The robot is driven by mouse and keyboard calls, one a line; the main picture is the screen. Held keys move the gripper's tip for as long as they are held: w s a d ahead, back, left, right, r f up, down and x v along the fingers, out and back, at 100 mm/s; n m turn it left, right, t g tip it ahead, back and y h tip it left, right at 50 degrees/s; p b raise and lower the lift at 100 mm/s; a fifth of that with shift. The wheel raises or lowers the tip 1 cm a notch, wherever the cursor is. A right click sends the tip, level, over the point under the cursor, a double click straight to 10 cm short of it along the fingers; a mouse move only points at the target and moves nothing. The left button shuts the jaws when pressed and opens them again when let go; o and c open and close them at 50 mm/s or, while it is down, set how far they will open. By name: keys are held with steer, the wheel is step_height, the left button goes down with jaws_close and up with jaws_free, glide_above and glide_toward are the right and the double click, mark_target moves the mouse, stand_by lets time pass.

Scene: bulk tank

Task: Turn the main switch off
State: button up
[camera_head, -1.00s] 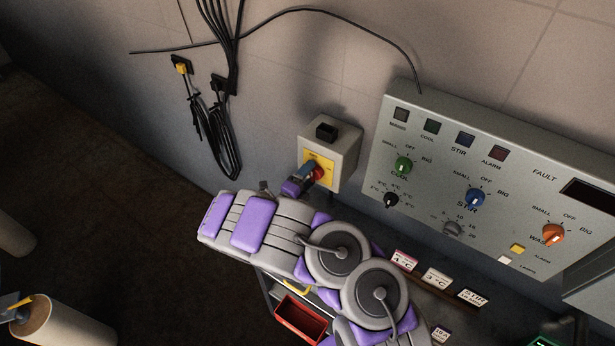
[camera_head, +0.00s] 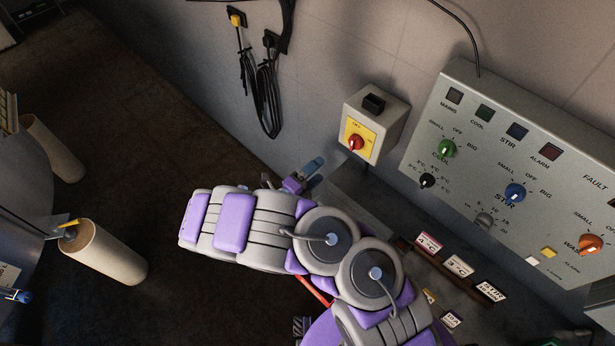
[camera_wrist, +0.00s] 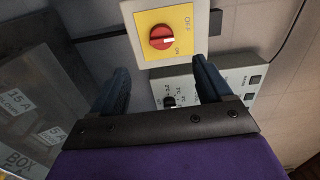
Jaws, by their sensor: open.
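The main switch is a red rotary knob (camera_head: 355,143) on a yellow plate (camera_head: 361,133), set in a pale grey box on the wall. In the wrist view the red knob (camera_wrist: 162,37) is ahead of my gripper, between and beyond the fingers, with OFF and ON lettering beside it. The exact position of the knob's pointer is hard to tell. My gripper (camera_wrist: 160,85) is open and empty, its two dark blue fingers wide apart. In the head view my gripper (camera_head: 312,170) is below and left of the switch box, apart from the knob.
A grey control panel (camera_head: 470,150) with knobs and lamps is mounted right of the switch. Black cables (camera_head: 266,90) hang on the wall to the left. Small label cards (camera_head: 458,265) stand on a ledge below the panel. A pale cylinder (camera_head: 105,252) is at left.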

steer(key=shift+v, duration=1.35)
steer(key=s+d+r+m+g+h+b, duration=0.2)
steer(key=d+r+m+g+h, duration=0.2)
steer(key=d+r+m+g, duration=0.65)
steer(key=s+d+r+m+g+y+b, duration=0.1)
steer(key=s+d+r+m+g, duration=0.15)
steer(key=s+d+m, duration=0.35)
steer(key=s+d+r+m+g+y, duration=0.2)
steer(key=s+d+r+m, duration=0.15)
steer(key=d+m, duration=0.4)
steer(key=s+a+m+g+y+b, duration=0.15)
steer(key=s+m+y, duration=0.45)
steer(key=s+m, duration=0.6)
steer(key=s+a+m+t+y+b, duration=0.2)
steer(key=s+a+m+y, duration=0.5)
steer(key=s+a+m, duration=0.2)
steer(key=shift+s+y+b, duration=0.4)
